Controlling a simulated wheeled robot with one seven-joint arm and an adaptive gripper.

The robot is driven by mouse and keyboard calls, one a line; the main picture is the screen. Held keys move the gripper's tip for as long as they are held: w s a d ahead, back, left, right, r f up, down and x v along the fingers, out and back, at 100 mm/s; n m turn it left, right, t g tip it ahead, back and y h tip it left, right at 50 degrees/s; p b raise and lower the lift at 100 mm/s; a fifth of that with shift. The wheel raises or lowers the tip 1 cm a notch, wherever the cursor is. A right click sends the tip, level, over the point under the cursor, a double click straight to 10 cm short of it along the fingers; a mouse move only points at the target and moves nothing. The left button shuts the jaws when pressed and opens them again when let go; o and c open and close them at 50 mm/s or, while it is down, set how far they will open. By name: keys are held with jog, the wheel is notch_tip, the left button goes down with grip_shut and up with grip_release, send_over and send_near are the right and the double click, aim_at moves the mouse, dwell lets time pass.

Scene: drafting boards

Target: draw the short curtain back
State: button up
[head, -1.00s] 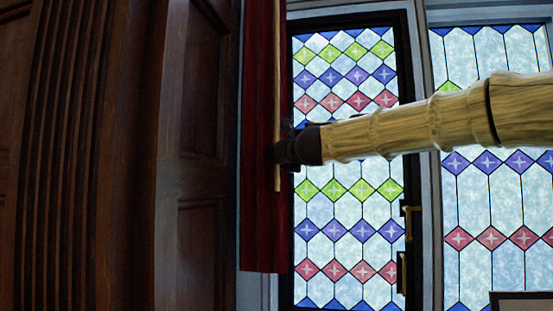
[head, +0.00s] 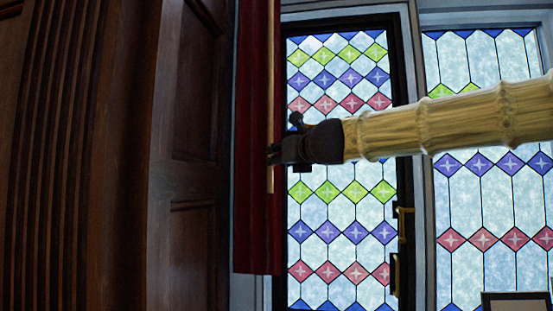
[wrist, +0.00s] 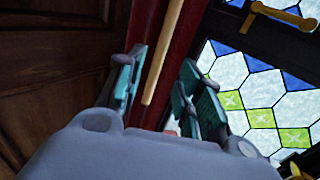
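The short curtain (head: 252,225) is dark red and hangs in a narrow bundle at the left edge of the stained-glass window (head: 330,215). A thin pale wooden wand (head: 270,60) hangs in front of it. The wand (wrist: 163,50) also shows in the wrist view against the red curtain (wrist: 187,30). My gripper (head: 276,148) is beside the lower part of the wand. In the wrist view my gripper (wrist: 166,78) has its two fingers apart, with the wand's lower end seen in the gap and not visibly pinched.
Dark wood panelling (head: 190,130) stands left of the curtain. The window's dark frame carries brass fittings (head: 402,225) on its right side. A second stained-glass window (head: 490,215) is further right. A dark-framed object (head: 515,300) shows at the lower right.

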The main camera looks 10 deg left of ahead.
jog(key=v, duration=0.3)
jog(key=shift+s+d, duration=0.15)
dwell(0.5)
